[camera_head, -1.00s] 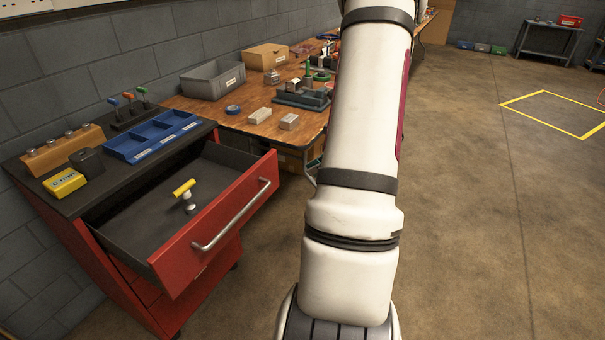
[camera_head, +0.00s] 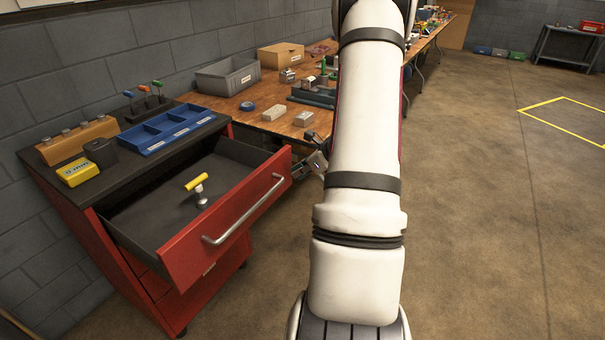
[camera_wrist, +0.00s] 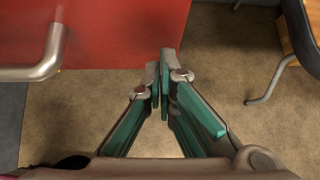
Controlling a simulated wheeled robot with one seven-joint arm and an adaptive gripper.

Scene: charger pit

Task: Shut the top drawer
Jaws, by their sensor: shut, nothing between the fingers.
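The top drawer (camera_head: 190,254) of the red cabinet is pulled well out, with a red front and a silver bar handle (camera_head: 243,212). In the wrist view the red drawer front (camera_wrist: 120,30) fills the upper left, and the handle (camera_wrist: 38,68) shows at the left edge. My gripper (camera_wrist: 162,80) is shut and empty, close to the right end of the drawer front; contact cannot be told. In the head view my gripper (camera_head: 312,165) shows partly beside the drawer's right end, otherwise hidden by my arm.
The cabinet top (camera_head: 80,185) holds a blue tray (camera_head: 165,133), a yellow box (camera_head: 77,172) and a wooden block with pegs. A wooden workbench (camera_head: 262,122) with bins and parts stands behind the drawer's right end. The floor to the right is open.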

